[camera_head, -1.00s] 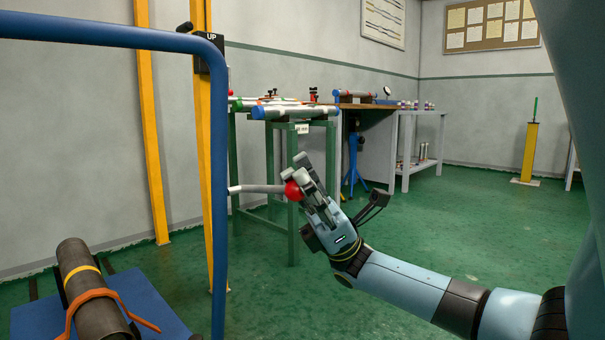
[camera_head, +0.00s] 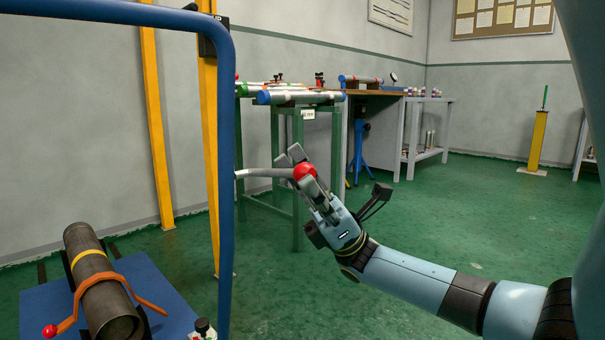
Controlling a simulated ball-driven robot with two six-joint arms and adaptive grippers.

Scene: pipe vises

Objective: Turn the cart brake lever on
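The brake lever is a grey rod with a red ball knob (camera_head: 304,172), sticking out to the right from behind the cart's blue frame post (camera_head: 226,190). My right gripper (camera_head: 302,170) is at the knob, with one finger above it and one to its lower right. The knob sits between the fingers; whether they press on it I cannot tell. The blue cart bed (camera_head: 160,280) shows at the lower left. My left gripper is not in view.
A dark pipe (camera_head: 85,262) with a yellow band and an orange handle lies on the cart. A green-legged stand (camera_head: 298,185) with pipes is behind the lever. A yellow post (camera_head: 536,140) stands far right. The green floor between is mostly clear.

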